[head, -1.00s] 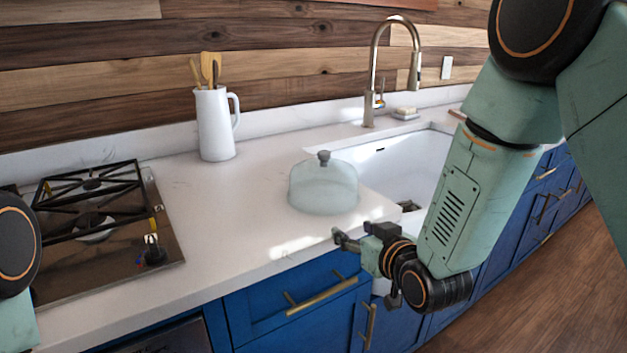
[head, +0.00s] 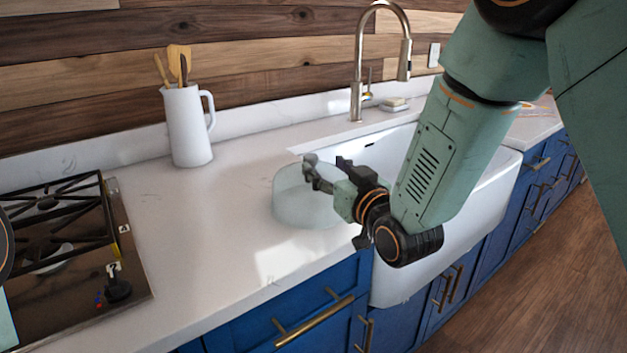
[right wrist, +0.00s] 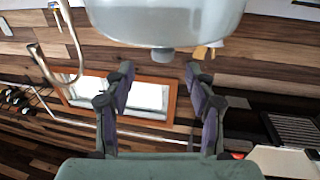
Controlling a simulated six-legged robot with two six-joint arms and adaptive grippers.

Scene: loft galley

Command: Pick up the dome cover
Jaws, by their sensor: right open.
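The dome cover (head: 292,205) is a pale, see-through dome standing on the white counter beside the sink. In the head view my right gripper (head: 326,169) is in front of its top and right side and hides its knob. In the right wrist view the dome cover (right wrist: 165,18) appears upside down at the top, with its grey knob (right wrist: 162,55) pointing down. The fingers of my right gripper (right wrist: 160,78) are open and empty, one either side of the knob's line and apart from it. My left gripper is not in view.
A white pitcher with wooden utensils (head: 188,125) stands behind the dome, to the left. A gas cooktop (head: 75,250) is at the left. The white sink (head: 480,190) and tall faucet (head: 356,85) are to the right and behind. The counter left of the dome is clear.

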